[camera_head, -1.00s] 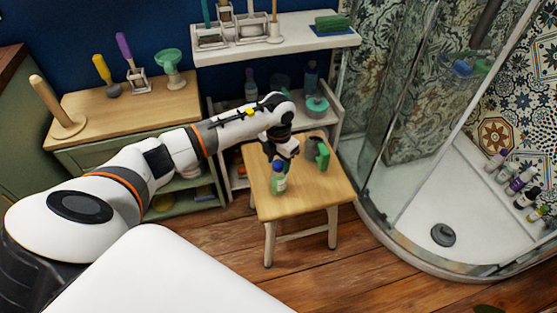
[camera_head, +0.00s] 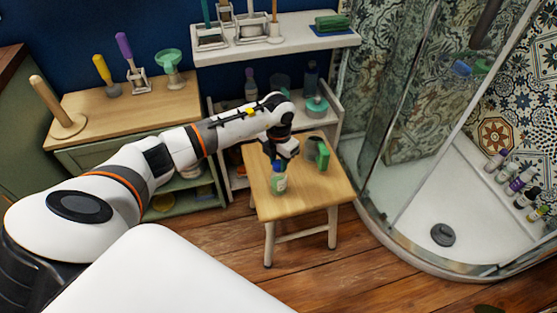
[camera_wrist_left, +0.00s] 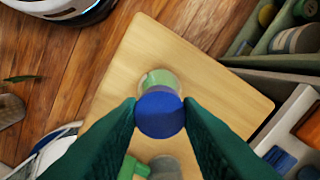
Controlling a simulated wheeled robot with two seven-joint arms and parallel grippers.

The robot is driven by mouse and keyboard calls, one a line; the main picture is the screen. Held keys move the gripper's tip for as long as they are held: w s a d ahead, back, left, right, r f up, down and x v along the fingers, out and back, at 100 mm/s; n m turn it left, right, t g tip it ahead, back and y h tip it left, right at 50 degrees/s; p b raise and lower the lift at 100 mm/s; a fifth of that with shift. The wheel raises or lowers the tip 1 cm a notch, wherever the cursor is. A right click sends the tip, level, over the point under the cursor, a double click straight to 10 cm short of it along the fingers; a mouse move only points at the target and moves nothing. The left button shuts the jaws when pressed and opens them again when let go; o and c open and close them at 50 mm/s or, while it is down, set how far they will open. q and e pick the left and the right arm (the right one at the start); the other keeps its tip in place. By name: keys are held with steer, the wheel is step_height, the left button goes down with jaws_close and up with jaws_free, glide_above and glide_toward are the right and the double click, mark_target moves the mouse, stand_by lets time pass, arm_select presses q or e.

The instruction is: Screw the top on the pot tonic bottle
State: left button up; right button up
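The pot tonic bottle (camera_head: 279,185), greenish with a pale label, stands upright on the wooden stool (camera_head: 300,200). In the wrist view its pale green body (camera_wrist_left: 158,79) shows behind a round blue top (camera_wrist_left: 160,115). My left gripper (camera_head: 279,162) is over the bottle, pointing down. Its two green fingers (camera_wrist_left: 160,112) are shut on the sides of the blue top. The top lines up with the bottle's upper end and hides the neck, so I cannot tell whether it is seated. My right gripper is in neither view.
A green object (camera_head: 321,153) stands on the stool, right of and behind the bottle. A glass shower (camera_head: 400,160) is at the right, with several bottles along its ledge. A cabinet (camera_head: 130,108) and a shelf (camera_head: 290,45) are behind. The stool's front right is bare.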

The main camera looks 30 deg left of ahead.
arm_select(q)
steer(key=shift+c, duration=1.3)
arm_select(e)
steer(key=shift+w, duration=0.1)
arm_select(q)
steer(key=shift+f, duration=0.1)
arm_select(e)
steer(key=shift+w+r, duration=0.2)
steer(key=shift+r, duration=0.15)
